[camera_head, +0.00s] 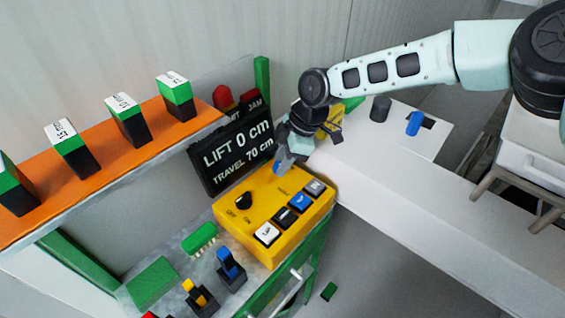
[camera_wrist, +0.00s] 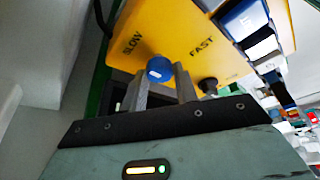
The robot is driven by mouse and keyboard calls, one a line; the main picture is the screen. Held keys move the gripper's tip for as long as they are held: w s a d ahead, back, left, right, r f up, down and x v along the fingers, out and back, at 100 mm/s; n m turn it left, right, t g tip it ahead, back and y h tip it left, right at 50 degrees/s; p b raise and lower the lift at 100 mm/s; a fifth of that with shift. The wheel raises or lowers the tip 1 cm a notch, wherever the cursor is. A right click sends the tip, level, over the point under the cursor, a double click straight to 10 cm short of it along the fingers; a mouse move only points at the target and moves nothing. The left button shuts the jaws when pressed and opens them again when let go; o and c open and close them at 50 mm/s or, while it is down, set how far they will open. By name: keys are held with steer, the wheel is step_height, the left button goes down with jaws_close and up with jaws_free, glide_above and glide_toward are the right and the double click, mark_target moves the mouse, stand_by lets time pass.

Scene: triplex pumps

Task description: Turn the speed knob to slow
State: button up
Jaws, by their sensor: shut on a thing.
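The speed knob (camera_wrist: 160,68) is a round blue knob on the yellow control box (camera_head: 257,223). In the wrist view it sits between the printed words SLOW and FAST, and a small pale mark shows on its side toward SLOW. My gripper (camera_wrist: 163,83) is shut on the knob, with one grey finger on each side of it. In the head view my gripper (camera_head: 284,160) reaches down to the far corner of the box, and only a bit of the blue knob (camera_head: 277,169) shows beside the fingers. The knob's exact setting is hard to read.
A black OFF/ON knob (camera_head: 243,201) and a row of several push buttons (camera_head: 283,218) share the box. A black display (camera_head: 231,152) reading LIFT 0 cm, TRAVEL 70 cm stands close behind. An orange shelf (camera_head: 100,180) with several blocks is at left.

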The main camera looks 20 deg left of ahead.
steer(key=shift+n, duration=0.4)
steer(key=o, duration=1)
steer(key=shift+c, duration=0.2)
steer(key=b+v, duration=0.4)
steer(key=v, duration=1.3)
steer(key=shift+w+r, duration=0.2)
steer(key=shift+a, duration=0.1)
steer(key=s+d+m+h, duration=0.2)
steer(key=s+d+m, duration=0.25)
steer(key=s, duration=0.75)
steer(key=s+d+f+m+t, duration=0.1)
steer(key=s+d+f+m, duration=0.1)
steer(key=s+d+m, duration=0.4)
steer(key=s+d+f+m+t+h, duration=0.1)
steer(key=s+d+m, duration=0.5)
steer(key=d, duration=0.9)
steer(key=s+f, duration=0.1)
steer(key=s, duration=0.2)
steer(key=shift+f, duration=0.3)
